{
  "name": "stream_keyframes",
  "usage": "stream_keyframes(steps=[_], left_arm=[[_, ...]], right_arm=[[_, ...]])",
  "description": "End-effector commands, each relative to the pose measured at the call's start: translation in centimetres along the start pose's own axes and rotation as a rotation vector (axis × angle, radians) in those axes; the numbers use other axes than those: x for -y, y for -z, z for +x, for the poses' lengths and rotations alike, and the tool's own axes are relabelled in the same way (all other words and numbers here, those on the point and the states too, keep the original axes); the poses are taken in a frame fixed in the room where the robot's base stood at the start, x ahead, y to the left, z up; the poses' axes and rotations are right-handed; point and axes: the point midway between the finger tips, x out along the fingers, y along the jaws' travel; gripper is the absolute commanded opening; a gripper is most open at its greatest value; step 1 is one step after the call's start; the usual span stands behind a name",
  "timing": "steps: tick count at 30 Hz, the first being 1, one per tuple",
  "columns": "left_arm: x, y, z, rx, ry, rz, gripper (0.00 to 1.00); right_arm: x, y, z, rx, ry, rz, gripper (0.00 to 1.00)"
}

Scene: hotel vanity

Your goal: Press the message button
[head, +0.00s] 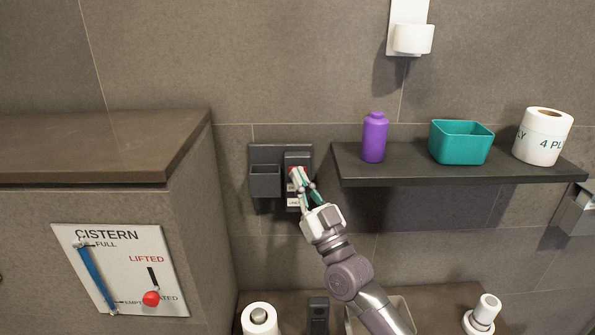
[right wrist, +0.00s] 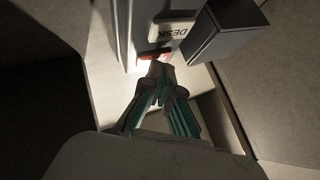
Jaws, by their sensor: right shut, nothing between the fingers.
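A dark wall unit (head: 297,157) hangs on the tiled wall, with an open box-like holder (head: 265,182) on its left side. A small red part (head: 294,170), perhaps a button, shows on the unit's right side. It also shows in the right wrist view (right wrist: 155,53), below a pale label reading DESK (right wrist: 172,31), seen upside down. My right gripper (head: 298,178) is shut and empty, its fingertips at the red part and hiding some of it. I cannot tell whether they touch or whether it is pressed. No readable word marks a message button. My left gripper is not in view.
A dark shelf (head: 440,173) at right holds a purple bottle (head: 375,138), a teal bin (head: 461,142) and a paper roll (head: 542,137). A stone-topped cabinet (head: 100,146) with a cistern panel (head: 125,265) stands at left. More rolls (head: 259,320) stand below.

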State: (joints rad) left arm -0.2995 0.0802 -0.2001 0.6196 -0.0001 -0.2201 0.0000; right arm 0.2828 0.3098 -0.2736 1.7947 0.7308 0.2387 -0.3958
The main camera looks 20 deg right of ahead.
Motion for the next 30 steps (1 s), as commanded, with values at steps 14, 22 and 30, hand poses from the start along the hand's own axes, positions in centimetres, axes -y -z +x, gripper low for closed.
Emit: stream_keyframes(steps=[14,22,30], left_arm=[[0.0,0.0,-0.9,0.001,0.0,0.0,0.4],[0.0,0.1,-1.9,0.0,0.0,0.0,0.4],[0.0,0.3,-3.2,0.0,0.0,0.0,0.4]], right_arm=[[0.7,0.6,-1.0,0.0,-0.001,0.001,0.0],[1.4,1.5,-1.7,0.001,0.0,0.002,0.0],[2.7,2.8,-3.6,0.002,0.0,0.002,0.0]])
